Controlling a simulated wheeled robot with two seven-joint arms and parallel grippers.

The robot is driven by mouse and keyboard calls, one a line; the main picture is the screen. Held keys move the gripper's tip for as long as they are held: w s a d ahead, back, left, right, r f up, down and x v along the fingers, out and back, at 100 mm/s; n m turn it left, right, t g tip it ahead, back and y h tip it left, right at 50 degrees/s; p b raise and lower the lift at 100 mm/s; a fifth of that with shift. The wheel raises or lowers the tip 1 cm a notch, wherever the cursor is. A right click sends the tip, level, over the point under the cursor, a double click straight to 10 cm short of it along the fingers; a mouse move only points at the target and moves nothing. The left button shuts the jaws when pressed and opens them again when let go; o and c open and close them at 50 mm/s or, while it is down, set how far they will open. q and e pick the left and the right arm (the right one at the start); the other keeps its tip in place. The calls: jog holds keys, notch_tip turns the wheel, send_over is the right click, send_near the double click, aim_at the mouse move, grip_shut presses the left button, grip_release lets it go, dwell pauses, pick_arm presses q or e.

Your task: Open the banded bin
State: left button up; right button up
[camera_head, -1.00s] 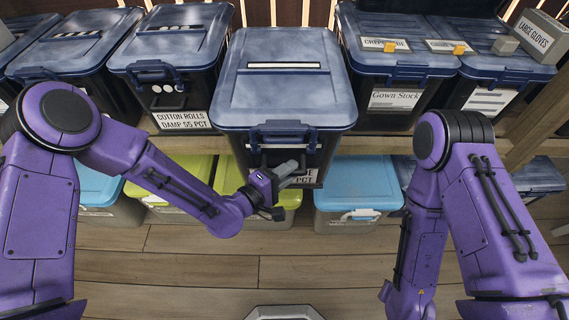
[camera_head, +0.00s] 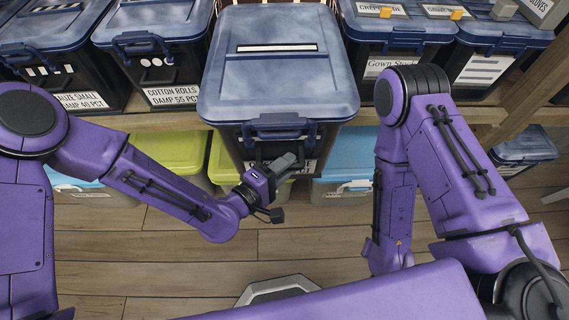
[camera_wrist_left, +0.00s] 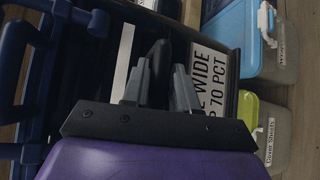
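The central bin (camera_head: 228,154) is black with a blue lid (camera_head: 285,85) that is shut and carries one white band. It stands out in front of its neighbours. Its blue latch handle (camera_head: 277,127) is on the front, under the lid's edge. My left gripper (camera_head: 285,163) is just in front of the bin, below that handle. In the left wrist view my left gripper (camera_wrist_left: 160,95) has its fingers apart, with a dark rounded piece between them; contact cannot be told. The bin's front label (camera_wrist_left: 210,80) and a white strip (camera_wrist_left: 123,60) show there. My right gripper is out of view.
Blue-lidded bins stand on both sides: a dotted one (camera_head: 158,72) to the left, a Gown Stock one (camera_head: 392,65) and a striped one (camera_head: 486,70) to the right. A wooden shelf edge (camera_head: 170,122) runs below, above lower green and blue bins. The floor in front is clear.

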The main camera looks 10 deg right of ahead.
pick_arm(q)
jog(key=shift+o, duration=0.6)
jog(key=shift+a, duration=0.1)
jog(key=shift+s+a, duration=0.25)
jog(key=shift+a, duration=0.1)
jog(key=b+v, duration=0.1)
jog(key=v, duration=0.8)
jog(key=shift+s+a, duration=0.25)
jog(key=shift+r, duration=0.1)
